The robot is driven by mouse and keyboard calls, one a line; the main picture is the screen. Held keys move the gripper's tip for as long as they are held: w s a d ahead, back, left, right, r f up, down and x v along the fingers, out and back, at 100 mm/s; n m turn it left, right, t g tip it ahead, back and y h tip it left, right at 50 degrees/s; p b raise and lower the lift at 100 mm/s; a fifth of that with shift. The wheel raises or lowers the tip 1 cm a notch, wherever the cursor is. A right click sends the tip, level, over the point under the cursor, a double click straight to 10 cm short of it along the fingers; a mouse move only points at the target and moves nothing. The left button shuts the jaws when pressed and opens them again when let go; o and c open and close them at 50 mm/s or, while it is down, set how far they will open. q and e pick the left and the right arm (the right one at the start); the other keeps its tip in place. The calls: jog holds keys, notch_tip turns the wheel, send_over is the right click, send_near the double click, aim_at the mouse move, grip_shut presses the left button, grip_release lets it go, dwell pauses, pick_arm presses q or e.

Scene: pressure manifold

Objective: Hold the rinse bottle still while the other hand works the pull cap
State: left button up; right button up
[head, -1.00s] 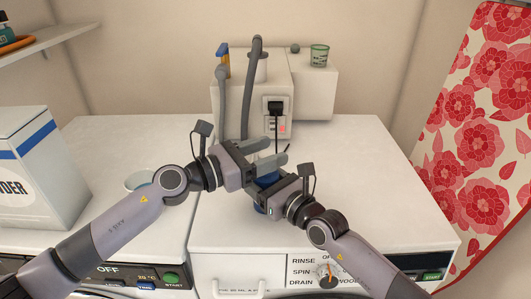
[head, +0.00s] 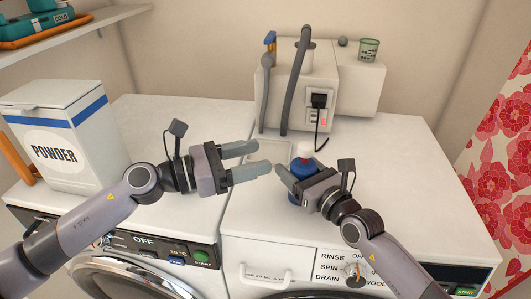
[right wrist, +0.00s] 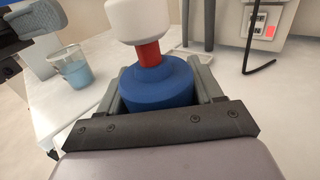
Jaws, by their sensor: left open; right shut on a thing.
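The rinse bottle (head: 300,190) stands upright on the right washing machine's top. It has a blue body (right wrist: 158,92), a red neck (right wrist: 149,56) and a white pull cap (head: 306,149). The cap sits above the red neck in the right wrist view (right wrist: 140,18). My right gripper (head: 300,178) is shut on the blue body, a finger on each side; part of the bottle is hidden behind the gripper. My left gripper (head: 263,160) is open and empty, left of the bottle and apart from it, fingers pointing right.
A white unit with grey hoses (head: 305,95) and a plug with a cable stands behind. A powder box (head: 60,140) stands at the left. A clear cup of bluish liquid (right wrist: 75,68) shows in the right wrist view. The top right of the bottle is clear.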

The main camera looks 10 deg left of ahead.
dwell(0.3)
jog(key=o, duration=1.2)
